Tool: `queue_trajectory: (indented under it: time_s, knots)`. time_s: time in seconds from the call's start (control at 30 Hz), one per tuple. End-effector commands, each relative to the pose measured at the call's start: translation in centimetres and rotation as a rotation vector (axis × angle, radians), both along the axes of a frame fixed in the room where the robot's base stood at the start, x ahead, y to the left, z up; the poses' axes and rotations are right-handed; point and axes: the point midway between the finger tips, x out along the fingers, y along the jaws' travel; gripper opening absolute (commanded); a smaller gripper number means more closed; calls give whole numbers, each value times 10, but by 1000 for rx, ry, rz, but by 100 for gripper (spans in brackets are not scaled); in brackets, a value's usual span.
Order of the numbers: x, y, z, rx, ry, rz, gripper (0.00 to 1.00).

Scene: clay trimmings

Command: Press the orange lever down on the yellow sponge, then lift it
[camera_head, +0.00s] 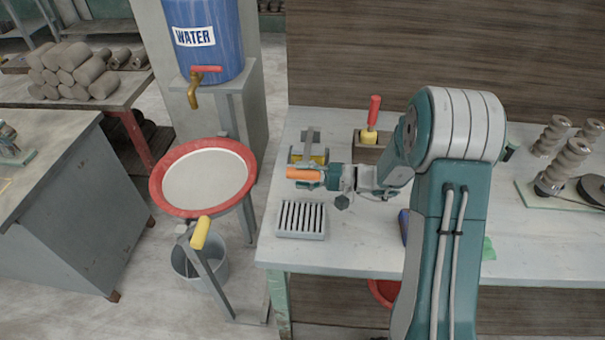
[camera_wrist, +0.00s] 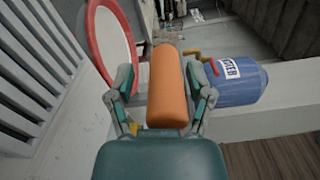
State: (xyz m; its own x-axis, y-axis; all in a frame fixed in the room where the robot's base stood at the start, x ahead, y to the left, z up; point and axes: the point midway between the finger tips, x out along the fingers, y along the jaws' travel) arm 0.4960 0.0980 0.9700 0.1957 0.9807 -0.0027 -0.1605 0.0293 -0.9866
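The orange lever (camera_head: 303,173) shows its thick handle at the left end of my arm, over the back left of the workbench. In the wrist view the handle (camera_wrist: 168,88) lies between the fingers of my gripper (camera_wrist: 165,82). A gap shows on the left of the handle; the right finger is close to it, and I cannot tell whether it touches. My gripper (camera_head: 322,177) looks open around the handle. The yellow sponge (camera_head: 318,158) shows just behind the handle, by a grey upright bracket (camera_head: 310,142). Where the lever meets the sponge is hidden.
A slotted grey tray (camera_head: 302,235) sits at the bench's front left. A red-handled tool (camera_head: 374,112) stands behind my arm. A red-rimmed basin (camera_head: 160,205) and blue water barrel (camera_head: 205,50) stand left of the bench. Clay-coloured spindles (camera_head: 562,160) stand at right.

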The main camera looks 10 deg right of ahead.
Motion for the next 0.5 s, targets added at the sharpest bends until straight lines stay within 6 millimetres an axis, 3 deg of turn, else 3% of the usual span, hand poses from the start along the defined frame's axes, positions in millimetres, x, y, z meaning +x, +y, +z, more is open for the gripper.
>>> queue_trajectory:
  time_s: [0.33,0.5]
  knots:
    - [0,-2,1,2,-2,0,74]
    - [-3,-22,1,1,-3,-4,74]
